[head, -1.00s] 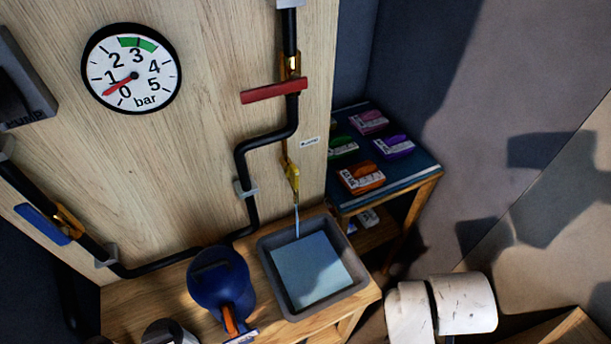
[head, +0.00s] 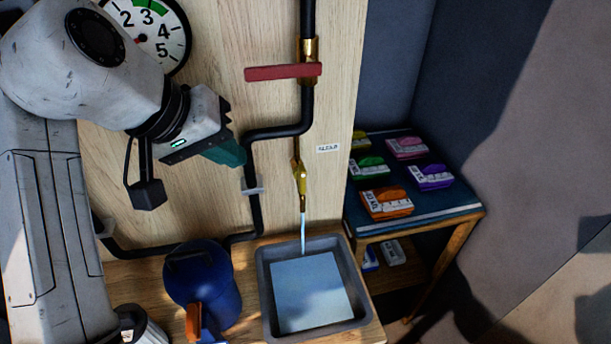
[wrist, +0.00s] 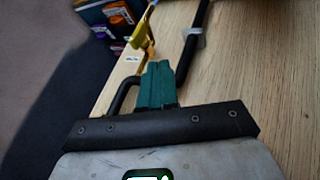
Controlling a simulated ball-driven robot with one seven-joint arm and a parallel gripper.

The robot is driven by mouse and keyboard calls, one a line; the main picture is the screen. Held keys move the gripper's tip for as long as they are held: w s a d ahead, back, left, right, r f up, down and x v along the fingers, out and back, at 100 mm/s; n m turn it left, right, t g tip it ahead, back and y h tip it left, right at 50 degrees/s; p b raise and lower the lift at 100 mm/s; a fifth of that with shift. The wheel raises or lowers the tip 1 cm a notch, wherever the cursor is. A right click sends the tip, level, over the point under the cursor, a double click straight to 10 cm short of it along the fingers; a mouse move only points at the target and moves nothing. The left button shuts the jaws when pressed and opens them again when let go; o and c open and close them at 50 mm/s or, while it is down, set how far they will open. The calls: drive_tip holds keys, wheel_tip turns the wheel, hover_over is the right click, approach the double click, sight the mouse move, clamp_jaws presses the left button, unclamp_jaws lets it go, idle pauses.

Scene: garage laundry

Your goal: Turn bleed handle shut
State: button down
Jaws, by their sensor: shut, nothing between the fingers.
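The yellow bleed handle (head: 299,178) sits on a small brass bleed valve low on the wooden panel, beside a small label (head: 327,148). It points roughly downward, along the outlet. Water (head: 303,232) runs from the outlet into a grey tray (head: 264,290). My gripper (head: 236,156) has teal fingers, shut and empty, left of the handle and apart from it. In the wrist view the fingers (wrist: 157,84) are together, and the yellow handle (wrist: 140,34) shows beyond them, near the top.
A red handle (head: 283,72) lies across the black pipe (head: 278,132) above. The pipe bends between my gripper and the bleed valve. A blue watering can (head: 200,285) stands left of the tray. A small table (head: 415,222) with coloured boxes stands right. The pressure gauge (head: 165,35) is partly hidden by my arm.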

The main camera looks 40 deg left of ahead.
approach(296, 175)
wheel_tip(296, 175, down, 4)
drive_tip(key=a, duration=0.2)
drive_tip(key=shift+w+d+f+p, duration=0.1)
drive_tip(key=shift+w+d+p, duration=0.25)
drive_tip(key=shift+w+d, duration=0.3)
drive_tip(key=shift+w+d+f+p, duration=0.1)
drive_tip(key=shift+w+d+p, duration=0.3)
drive_tip(key=shift+w, duration=0.45)
drive_tip(key=shift+w+r, duration=0.1)
drive_tip(key=shift+d+r+p, duration=0.1)
drive_tip(key=shift+p, duration=0.25)
drive_tip(key=shift+g+y, duration=0.3)
drive_tip(key=shift+w+p, duration=0.1)
drive_tip(key=shift+p, duration=0.2)
